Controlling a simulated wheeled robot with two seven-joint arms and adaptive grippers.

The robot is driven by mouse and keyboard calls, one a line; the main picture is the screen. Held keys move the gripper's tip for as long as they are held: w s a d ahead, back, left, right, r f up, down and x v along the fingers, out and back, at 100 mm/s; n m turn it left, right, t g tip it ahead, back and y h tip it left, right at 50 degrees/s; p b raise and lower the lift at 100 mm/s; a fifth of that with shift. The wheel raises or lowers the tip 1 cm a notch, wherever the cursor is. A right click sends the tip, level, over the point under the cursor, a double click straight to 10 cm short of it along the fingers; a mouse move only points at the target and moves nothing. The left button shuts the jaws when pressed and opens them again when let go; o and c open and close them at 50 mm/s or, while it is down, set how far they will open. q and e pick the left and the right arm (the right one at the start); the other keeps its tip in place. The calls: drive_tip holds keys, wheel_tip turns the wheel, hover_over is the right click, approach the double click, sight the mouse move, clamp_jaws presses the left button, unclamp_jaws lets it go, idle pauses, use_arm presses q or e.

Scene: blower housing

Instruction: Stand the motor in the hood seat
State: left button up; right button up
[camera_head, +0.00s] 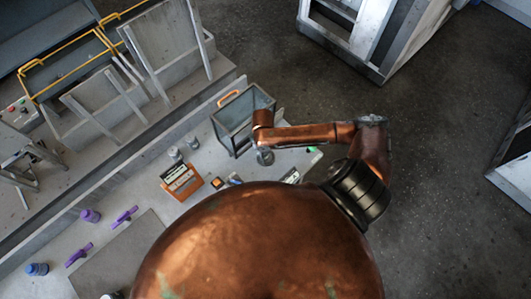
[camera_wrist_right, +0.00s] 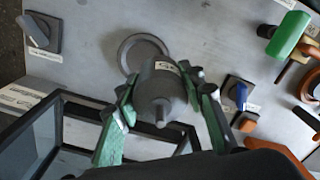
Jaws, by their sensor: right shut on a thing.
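The motor (camera_wrist_right: 160,95) is a dark grey cylinder with a pale label on its side and a short shaft on the end facing the wrist camera. My right gripper (camera_wrist_right: 163,100) has green-padded fingers shut around it, one on each side. A round grey seat with a raised ring (camera_wrist_right: 130,50) lies on the bench just beyond the motor, and the motor hides part of it. The motor looks apart from the ring, but its height above the bench is unclear. In the head view my right gripper (camera_head: 264,152) is small over the bench. My left gripper is not in view.
A dark-framed open bin (camera_head: 232,132) stands close beside the gripper, its rim (camera_wrist_right: 40,118) showing at lower left in the wrist view. A knob (camera_wrist_right: 38,32) is at upper left.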

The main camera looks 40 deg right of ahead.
drive_tip(key=shift+w+d+f, duration=0.2)
drive_tip(key=shift+d+f, duration=0.25)
drive_tip(key=shift+f, duration=0.1)
drive_tip(key=shift+w+d+f, duration=0.2)
drive_tip(key=shift+d+f, duration=0.2)
drive_tip(key=shift+f, duration=0.15)
drive_tip(key=shift+w+d+f, duration=0.15)
drive_tip(key=shift+w+f, duration=0.05)
drive_tip(key=shift+f, duration=0.1)
drive_tip(key=shift+w+d+f, duration=0.15)
drive_tip(key=shift+f, duration=0.1)
wheel_tip(320, 180, down, 2)
drive_tip(key=shift+d+f, duration=0.1)
drive_tip(key=shift+f, duration=0.5)
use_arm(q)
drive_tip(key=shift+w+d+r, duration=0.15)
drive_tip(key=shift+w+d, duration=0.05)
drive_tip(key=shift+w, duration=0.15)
